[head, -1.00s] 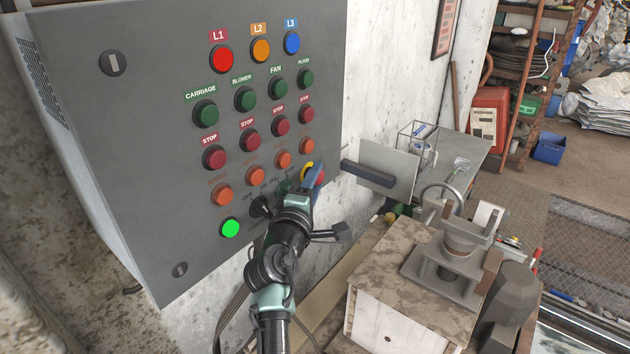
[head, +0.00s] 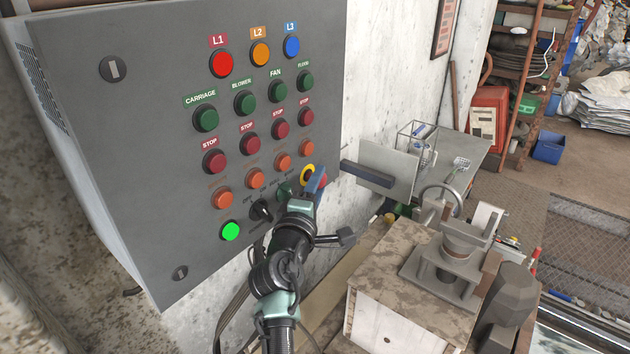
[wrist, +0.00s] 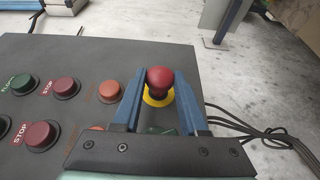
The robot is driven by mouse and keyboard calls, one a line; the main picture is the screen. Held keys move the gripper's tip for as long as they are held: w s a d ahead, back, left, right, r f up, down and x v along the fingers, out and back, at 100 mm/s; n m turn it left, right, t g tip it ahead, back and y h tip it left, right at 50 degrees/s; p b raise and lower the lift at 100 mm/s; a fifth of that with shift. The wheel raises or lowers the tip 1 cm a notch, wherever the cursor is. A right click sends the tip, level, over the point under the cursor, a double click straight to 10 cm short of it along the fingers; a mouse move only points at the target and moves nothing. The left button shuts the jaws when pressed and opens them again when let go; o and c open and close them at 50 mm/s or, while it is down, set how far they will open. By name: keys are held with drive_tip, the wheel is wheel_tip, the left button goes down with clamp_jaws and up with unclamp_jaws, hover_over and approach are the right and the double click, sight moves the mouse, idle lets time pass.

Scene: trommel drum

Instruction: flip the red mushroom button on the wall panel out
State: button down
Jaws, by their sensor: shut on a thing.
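The red mushroom button (wrist: 160,79) sits between the two blue fingers of my gripper (wrist: 159,74) in the wrist view, over a yellow disc (wrist: 150,98) on the panel. The fingers are shut on the sides of its red head. In the head view my gripper (head: 316,188) is at the lower right of the grey wall panel (head: 130,150). Only a sliver of the red button (head: 323,181) shows there beside a finger, with the yellow disc (head: 307,171) behind it. The fingers hide most of the button in that view.
Several green, red and orange buttons cover the panel left of my gripper. A black rotary knob (head: 262,208) and a lit green button (head: 231,231) are close by. A dark handle (head: 367,174) sticks out on the right. A worn workbench box (head: 400,290) stands below right.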

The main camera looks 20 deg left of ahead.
drive_tip(key=c, duration=0.9)
unclamp_jaws()
drive_tip(key=shift+d+f, duration=0.15)
drive_tip(key=shift+d, duration=0.05)
drive_tip(key=o, duration=0.5)
drive_tip(key=shift+s, duration=0.1)
drive_tip(key=shift+c, duration=0.2)
drive_tip(key=s, duration=1.3)
